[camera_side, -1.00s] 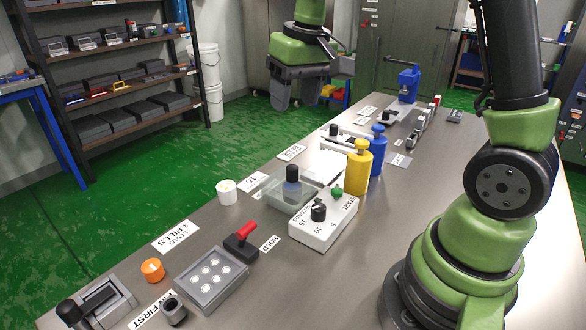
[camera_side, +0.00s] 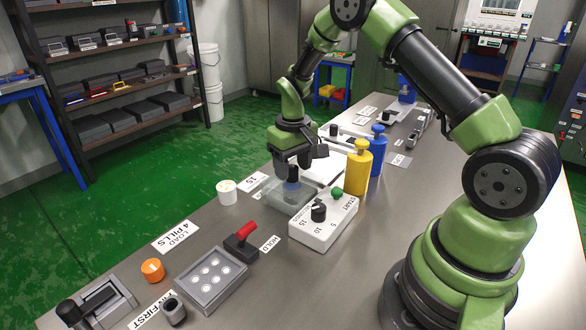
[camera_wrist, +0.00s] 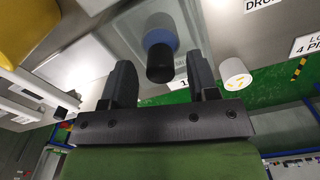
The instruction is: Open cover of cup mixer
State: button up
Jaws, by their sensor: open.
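The cup mixer is a box with a clear cover (camera_side: 283,203) near the middle of the table in the side view. A dark upright knob (camera_side: 293,174) stands on it. In the wrist view the knob (camera_wrist: 160,62) has a blue round part beside it, and the clear cover (camera_wrist: 120,35) spreads around it. My gripper (camera_side: 293,162) is open and points down just above the cover, at the top of the knob. In the wrist view the knob appears between the open fingers of my gripper (camera_wrist: 160,64); I cannot tell whether they touch it.
A white control box (camera_side: 322,222) with a dial and green button stands in front of the mixer. Yellow (camera_side: 358,166) and blue (camera_side: 378,150) bottles stand to its right. A white cup (camera_side: 226,192) is to its left. A red-handled block (camera_side: 242,243) and pill tray (camera_side: 212,280) are nearer.

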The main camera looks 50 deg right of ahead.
jog(key=shift+f, duration=0.55)
grip_shut()
jog(key=a, duration=1)
jog(key=shift+a, duration=0.35)
grip_release()
jog(key=shift+r, duration=0.1)
